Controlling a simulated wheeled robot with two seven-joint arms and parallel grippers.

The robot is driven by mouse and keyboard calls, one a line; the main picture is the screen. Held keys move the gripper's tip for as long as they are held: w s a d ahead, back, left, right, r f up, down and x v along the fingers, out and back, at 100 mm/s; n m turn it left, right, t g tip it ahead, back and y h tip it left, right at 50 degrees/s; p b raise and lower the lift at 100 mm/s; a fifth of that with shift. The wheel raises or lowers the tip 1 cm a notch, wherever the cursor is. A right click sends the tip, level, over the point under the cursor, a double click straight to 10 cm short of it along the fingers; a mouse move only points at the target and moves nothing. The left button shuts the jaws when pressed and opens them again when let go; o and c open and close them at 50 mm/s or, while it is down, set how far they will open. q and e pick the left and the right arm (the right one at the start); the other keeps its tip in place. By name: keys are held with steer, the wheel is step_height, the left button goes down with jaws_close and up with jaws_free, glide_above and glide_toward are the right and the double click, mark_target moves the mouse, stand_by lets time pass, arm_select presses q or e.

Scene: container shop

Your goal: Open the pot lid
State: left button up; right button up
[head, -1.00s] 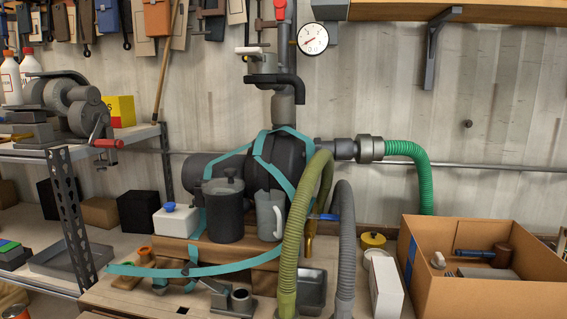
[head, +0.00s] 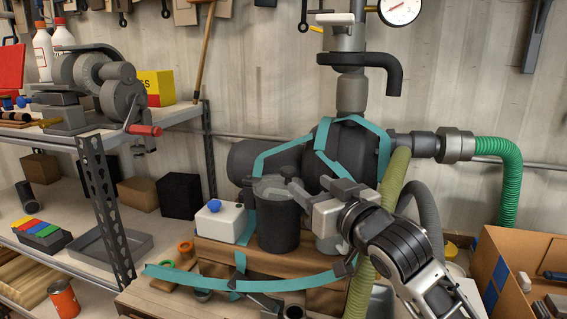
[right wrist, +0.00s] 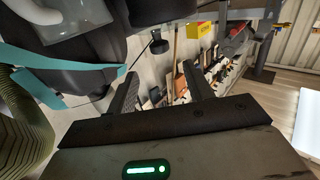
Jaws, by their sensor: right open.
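The dark grey pot (head: 278,228) stands upright on a wooden block, in the middle of the head view. Its lid (head: 270,186) sits on top of it. My right gripper (head: 298,190) is open and empty, close to the right side of the lid at about its height. There the lid's dark knob (right wrist: 158,43) shows beyond and roughly between the open fingers (right wrist: 160,92), not held. In the head view the knob is hard to make out.
A white box with a blue cap (head: 222,222) stands left of the pot. A grey mug, mostly behind my right gripper, is right of it. Teal straps (head: 245,284), hoses (head: 388,215) and a dark pump (head: 350,150) crowd close. A cardboard box (head: 493,262) is at right.

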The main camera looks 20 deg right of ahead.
mark_target(285, 167)
steer(key=w, duration=0.4)
steer(key=w+a+p, duration=0.1)
steer(key=w, duration=0.2)
steer(key=w+a, duration=0.1)
steer(key=w, duration=0.3)
steer(key=shift+w+a, duration=0.15)
steer(key=shift+w, duration=0.2)
steer(key=shift+c, duration=0.3)
jaws_close()
steer(key=shift+f, duration=0.1)
